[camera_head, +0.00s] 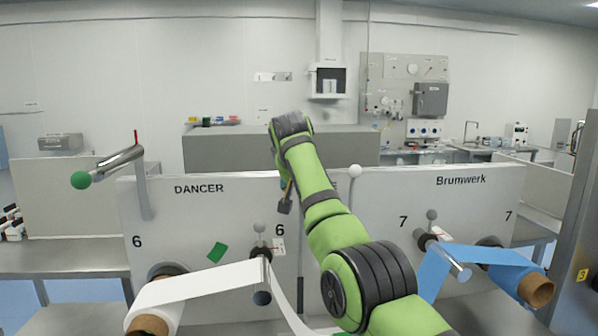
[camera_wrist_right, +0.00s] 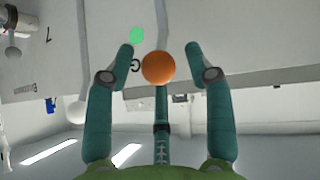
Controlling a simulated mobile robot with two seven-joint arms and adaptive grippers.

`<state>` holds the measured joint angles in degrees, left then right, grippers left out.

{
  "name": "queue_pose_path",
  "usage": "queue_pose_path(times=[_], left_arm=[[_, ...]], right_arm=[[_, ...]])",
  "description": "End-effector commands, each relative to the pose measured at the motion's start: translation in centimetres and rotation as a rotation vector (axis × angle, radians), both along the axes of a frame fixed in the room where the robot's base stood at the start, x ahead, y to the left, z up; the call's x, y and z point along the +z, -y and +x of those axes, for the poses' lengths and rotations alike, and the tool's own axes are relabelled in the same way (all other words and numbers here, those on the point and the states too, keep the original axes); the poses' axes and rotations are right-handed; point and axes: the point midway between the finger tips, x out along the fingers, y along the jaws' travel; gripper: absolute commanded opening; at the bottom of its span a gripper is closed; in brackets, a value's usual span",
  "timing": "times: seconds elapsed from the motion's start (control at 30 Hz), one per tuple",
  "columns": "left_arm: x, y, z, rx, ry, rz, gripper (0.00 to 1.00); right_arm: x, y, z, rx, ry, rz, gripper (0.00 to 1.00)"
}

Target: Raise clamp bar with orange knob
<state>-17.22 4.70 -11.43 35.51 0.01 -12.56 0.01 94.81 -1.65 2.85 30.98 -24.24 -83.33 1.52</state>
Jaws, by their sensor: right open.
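The orange knob (camera_wrist_right: 159,68) is a round ball in the right wrist view. It lies between the two teal fingers of my right gripper (camera_wrist_right: 163,70), near their tips. The fingers are open, with a visible gap on each side of the knob. How deep the knob sits between them is hard to tell. In the head view my green right arm comes in from the lower right and hides the knob and most of the gripper. My left gripper is in neither view.
A lever with a green knob (camera_head: 82,180) sticks out at the left of the DANCER panel (camera_head: 190,215). A white knob (camera_head: 355,171) stands right of my arm. White web (camera_head: 200,284) and blue web (camera_head: 432,272) run off rolls at the front.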

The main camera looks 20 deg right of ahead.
Motion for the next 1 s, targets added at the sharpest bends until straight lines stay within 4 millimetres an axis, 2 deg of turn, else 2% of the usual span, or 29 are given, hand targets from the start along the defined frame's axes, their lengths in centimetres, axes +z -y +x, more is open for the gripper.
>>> queue_pose_path(times=[0.5, 0.7, 1.0], left_arm=[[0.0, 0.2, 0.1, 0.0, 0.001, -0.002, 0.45], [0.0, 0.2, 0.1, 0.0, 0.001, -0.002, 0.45], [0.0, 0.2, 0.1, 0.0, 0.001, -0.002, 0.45]], right_arm=[[6.2, -3.2, -5.7, 0.002, 0.001, 0.0, 0.54], [6.9, -3.6, -6.5, 0.001, 0.0, 0.001, 0.54], [7.0, -3.6, -6.5, 0.002, 0.0, 0.001, 0.54]])
